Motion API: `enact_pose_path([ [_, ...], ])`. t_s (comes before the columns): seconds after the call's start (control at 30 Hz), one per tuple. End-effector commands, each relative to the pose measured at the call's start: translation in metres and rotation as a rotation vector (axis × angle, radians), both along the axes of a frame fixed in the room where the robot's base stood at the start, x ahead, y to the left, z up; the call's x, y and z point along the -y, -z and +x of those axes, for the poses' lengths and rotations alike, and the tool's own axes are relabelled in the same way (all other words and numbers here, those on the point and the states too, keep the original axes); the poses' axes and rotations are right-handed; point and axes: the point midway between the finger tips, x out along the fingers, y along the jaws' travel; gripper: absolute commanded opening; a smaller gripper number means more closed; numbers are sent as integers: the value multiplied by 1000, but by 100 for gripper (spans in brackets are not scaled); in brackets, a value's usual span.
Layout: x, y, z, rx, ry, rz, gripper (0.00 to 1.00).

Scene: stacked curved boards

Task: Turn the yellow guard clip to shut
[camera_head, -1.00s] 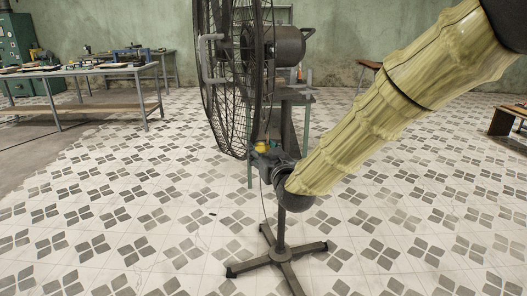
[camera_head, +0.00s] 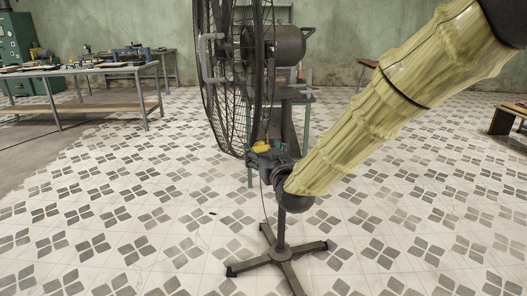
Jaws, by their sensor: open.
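The yellow guard clip (camera_head: 261,149) is a small yellow piece at the lower rim of the black fan guard (camera_head: 232,100). My gripper (camera_head: 255,160) is right beside it, just below and to the right of the clip. The gripper is open. Its dark fingers are small in this view and partly blend with the fan parts. I cannot tell whether a finger touches the clip.
The pedestal fan's motor (camera_head: 287,43) is behind the guard, and its cross-shaped foot (camera_head: 278,258) stands on the tiled floor. A workbench (camera_head: 90,72) with tools is at the left. A wooden bench (camera_head: 506,121) is at the right. Floor around the fan is clear.

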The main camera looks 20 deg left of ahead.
Motion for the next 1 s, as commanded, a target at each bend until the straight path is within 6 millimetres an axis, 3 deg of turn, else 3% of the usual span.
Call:
enact_pose_path([
  [0.6,57,-1,-79,-1,1,-1,71],
  [1.0,68,-1,-94,0,1,0,71],
])
